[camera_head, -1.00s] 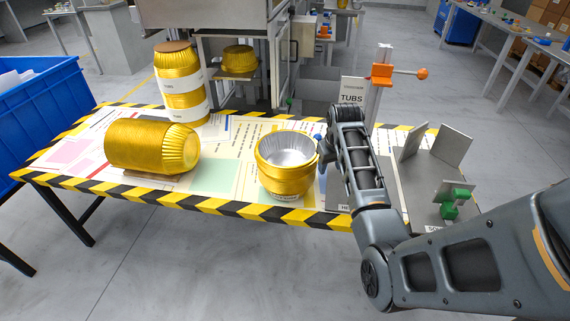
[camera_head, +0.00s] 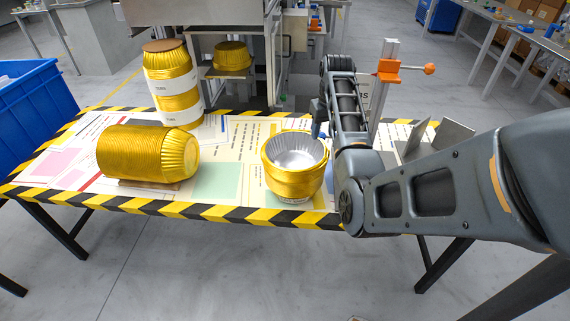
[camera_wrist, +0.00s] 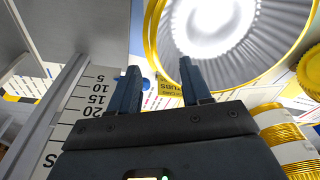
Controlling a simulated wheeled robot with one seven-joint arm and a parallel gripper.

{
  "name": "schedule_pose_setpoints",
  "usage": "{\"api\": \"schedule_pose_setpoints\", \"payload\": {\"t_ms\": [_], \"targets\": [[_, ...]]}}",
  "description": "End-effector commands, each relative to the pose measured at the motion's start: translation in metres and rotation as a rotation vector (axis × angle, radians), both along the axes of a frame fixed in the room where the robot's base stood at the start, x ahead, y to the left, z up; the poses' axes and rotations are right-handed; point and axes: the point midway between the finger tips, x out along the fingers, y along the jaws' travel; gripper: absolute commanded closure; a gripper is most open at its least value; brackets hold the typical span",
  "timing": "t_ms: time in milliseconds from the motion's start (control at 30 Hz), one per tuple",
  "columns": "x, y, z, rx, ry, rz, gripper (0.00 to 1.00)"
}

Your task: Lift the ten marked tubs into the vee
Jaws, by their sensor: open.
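An upright nest of gold foil tubs (camera_head: 292,183) with a silver inside stands open at the table's front middle. My gripper (camera_head: 319,122) is just beyond its right rim, partly hidden by my arm. In the wrist view the open fingers (camera_wrist: 160,88) are empty, and the tub's silver inside (camera_wrist: 225,62) shows beyond them. I cannot tell whether they touch the rim. A gold stack (camera_head: 148,152) lies on its side at the left. Grey upright plates (camera_head: 455,136), seemingly the vee, stand at the right; my arm hides their lower part.
An upright gold stack with white bands (camera_head: 174,86) stands at the back left. A machine holds a gold tub (camera_head: 232,56) behind the table. A post with an orange clamp (camera_head: 388,70) rises close beside my arm. A numbered scale (camera_wrist: 85,105) shows in the wrist view. A blue bin (camera_head: 35,105) is at the left.

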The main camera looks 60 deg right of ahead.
Motion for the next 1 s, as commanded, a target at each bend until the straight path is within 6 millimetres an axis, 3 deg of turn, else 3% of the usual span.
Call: {"api": "schedule_pose_setpoints", "payload": {"t_ms": [367,633,967,1000], "targets": [[0.0,-0.002,-0.035,0.002,0.002,-0.001,0.52],[-0.001,-0.003,-0.072,0.002,0.001,-0.001,0.52],[0.0,-0.004,-0.078,0.0,0.0,-0.001,0.52],[0.0,-0.004,-0.078,0.0,0.0,-0.001,0.56]]}}
